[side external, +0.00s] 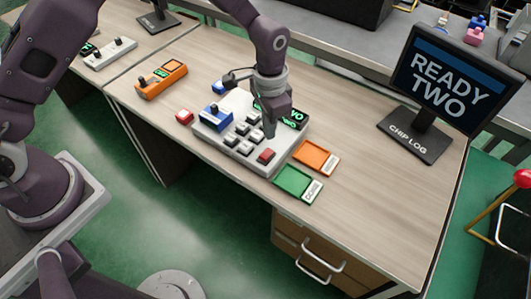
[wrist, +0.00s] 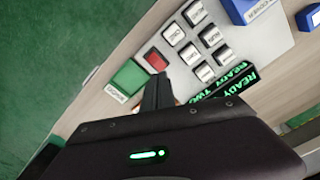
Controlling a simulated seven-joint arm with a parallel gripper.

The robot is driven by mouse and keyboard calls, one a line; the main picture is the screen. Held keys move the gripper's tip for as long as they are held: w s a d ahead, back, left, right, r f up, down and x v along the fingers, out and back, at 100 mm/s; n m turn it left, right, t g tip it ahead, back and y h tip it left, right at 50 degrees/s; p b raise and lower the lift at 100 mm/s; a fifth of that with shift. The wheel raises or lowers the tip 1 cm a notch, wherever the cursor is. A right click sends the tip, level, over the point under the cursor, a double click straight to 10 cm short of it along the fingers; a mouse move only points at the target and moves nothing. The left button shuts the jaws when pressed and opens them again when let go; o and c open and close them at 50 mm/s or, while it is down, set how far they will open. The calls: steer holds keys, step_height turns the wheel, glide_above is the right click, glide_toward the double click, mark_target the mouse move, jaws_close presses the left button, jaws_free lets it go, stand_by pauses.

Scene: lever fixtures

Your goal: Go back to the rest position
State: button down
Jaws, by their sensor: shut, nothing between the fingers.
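My gripper (side external: 270,128) is shut and empty. In the side external view it points down over the right part of the grey keypad console (side external: 206,137). In the wrist view its closed fingers (wrist: 157,92) show near a red key (wrist: 155,59); whether they touch the console I cannot tell. The console has several light keys, the red key (side external: 266,155) at its front right, a blue block (side external: 215,117) and a small green-lettered display (side external: 292,119), partly hidden by my gripper. The wrist view shows "READY TWO" on that display (wrist: 232,80).
A monitor (side external: 450,80) reading "READY TWO" stands at the right on a base marked "CHIP LOG". Green (side external: 297,182) and orange (side external: 315,157) trays lie right of the console. The front right desk top is clear.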

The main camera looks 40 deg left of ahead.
steer(key=shift+r, duration=0.55)
steer(key=s+a+r+n+t, duration=0.1)
steer(key=s+a+r, duration=0.2)
steer(key=r, duration=0.6)
steer(key=s+a+r+n+t, duration=0.1)
steer(key=s+a+r, duration=0.25)
steer(key=r, duration=0.65)
steer(key=s+a+r+n+t, duration=0.1)
steer(key=s+a+r, duration=0.1)
steer(key=s, duration=0.4)
steer(key=s+a+r+n+t, duration=0.1)
steer(key=s+a+r, duration=0.1)
steer(key=s, duration=0.5)
steer(key=s+a+r+n+t, duration=0.1)
steer(key=s+a+r+n, duration=0.1)
steer(key=s, duration=0.5)
steer(key=shift+a+r+t, duration=0.25)
steer(key=shift+a+t, duration=0.05)
steer(key=shift+a, duration=0.05)
